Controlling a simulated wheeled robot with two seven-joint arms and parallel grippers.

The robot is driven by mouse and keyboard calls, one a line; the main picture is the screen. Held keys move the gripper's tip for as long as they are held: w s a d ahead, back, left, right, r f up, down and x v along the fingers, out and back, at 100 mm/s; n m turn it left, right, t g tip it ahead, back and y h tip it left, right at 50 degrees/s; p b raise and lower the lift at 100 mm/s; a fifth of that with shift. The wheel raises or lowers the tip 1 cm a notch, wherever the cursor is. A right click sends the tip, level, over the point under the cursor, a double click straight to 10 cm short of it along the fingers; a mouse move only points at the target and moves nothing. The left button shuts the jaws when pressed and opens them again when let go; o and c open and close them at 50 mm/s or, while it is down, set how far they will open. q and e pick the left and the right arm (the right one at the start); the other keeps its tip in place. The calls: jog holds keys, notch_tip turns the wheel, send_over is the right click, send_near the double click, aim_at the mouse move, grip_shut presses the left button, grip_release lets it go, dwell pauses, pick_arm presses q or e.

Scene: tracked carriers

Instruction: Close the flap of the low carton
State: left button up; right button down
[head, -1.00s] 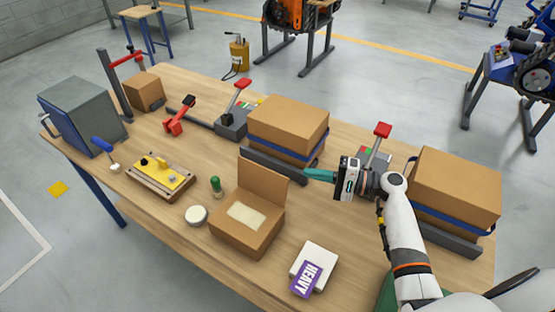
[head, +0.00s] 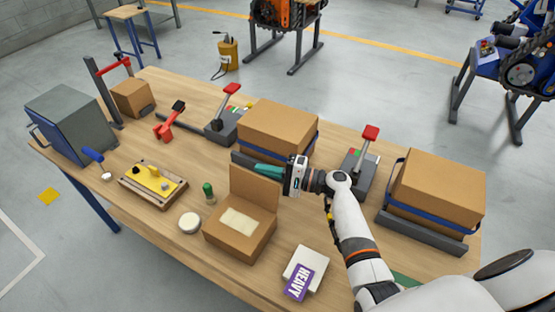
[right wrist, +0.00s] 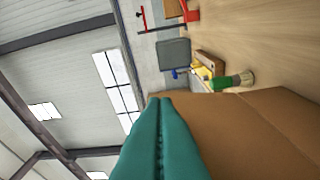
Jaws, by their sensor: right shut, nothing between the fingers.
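The low carton (head: 238,245) stands open on the table, with its flap (head: 255,188) raised upright at the back edge. A pale pad lies inside it. My right gripper (head: 246,164) is shut and empty, its teal fingers just behind and above the top edge of the flap in the head view. In the right wrist view the shut fingers (right wrist: 160,125) reach toward the brown flap (right wrist: 240,115), which fills the lower right. I cannot tell whether they touch it. My left gripper is not in view.
Large strapped cartons (head: 275,130) (head: 438,185) stand behind and to the right.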

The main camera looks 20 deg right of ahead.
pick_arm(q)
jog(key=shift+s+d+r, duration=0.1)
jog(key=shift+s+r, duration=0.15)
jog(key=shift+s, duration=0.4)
pick_arm(e)
jog(key=shift+s+a, duration=0.3)
jog(key=shift+a, duration=0.05)
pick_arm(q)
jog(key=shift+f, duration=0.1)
pick_arm(e)
jog(key=shift+s+a+r, duration=0.1)
